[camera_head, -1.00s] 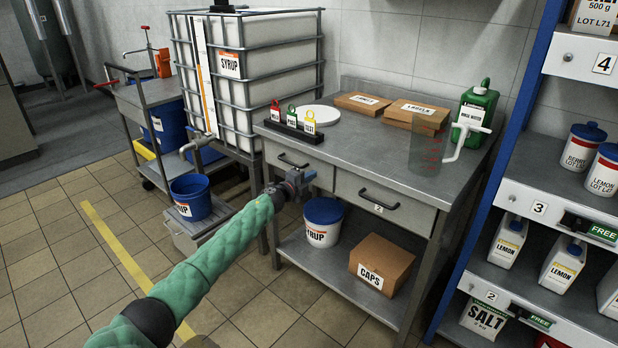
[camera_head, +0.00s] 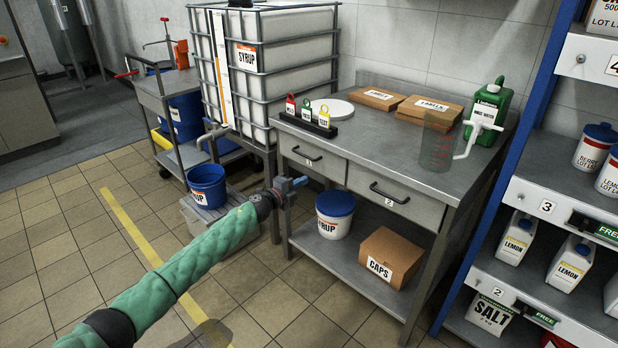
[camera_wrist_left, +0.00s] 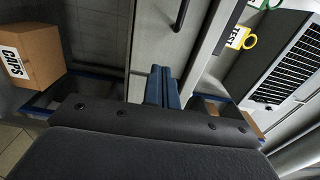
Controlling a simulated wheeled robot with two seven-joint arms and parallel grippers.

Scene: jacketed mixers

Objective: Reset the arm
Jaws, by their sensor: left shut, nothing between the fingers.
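My left arm, in a green quilted sleeve, reaches in from the lower left of the head view. Its left gripper (camera_head: 298,182) is in front of the steel table's left drawer (camera_head: 312,157), with its blue fingers shut and empty. In the left wrist view the shut blue fingers (camera_wrist_left: 164,87) point toward the grey drawer fronts. I cannot tell the exact gap to the drawer. My right gripper does not show in either view.
The steel table (camera_head: 378,150) carries tags, boxes, a clear jug and a green canister (camera_head: 486,115). A syrup bucket (camera_head: 335,214) and a CAPS box (camera_head: 385,257) sit on its lower shelf. A caged syrup tank (camera_head: 285,60) stands behind; blue-framed shelves (camera_head: 537,190) stand right.

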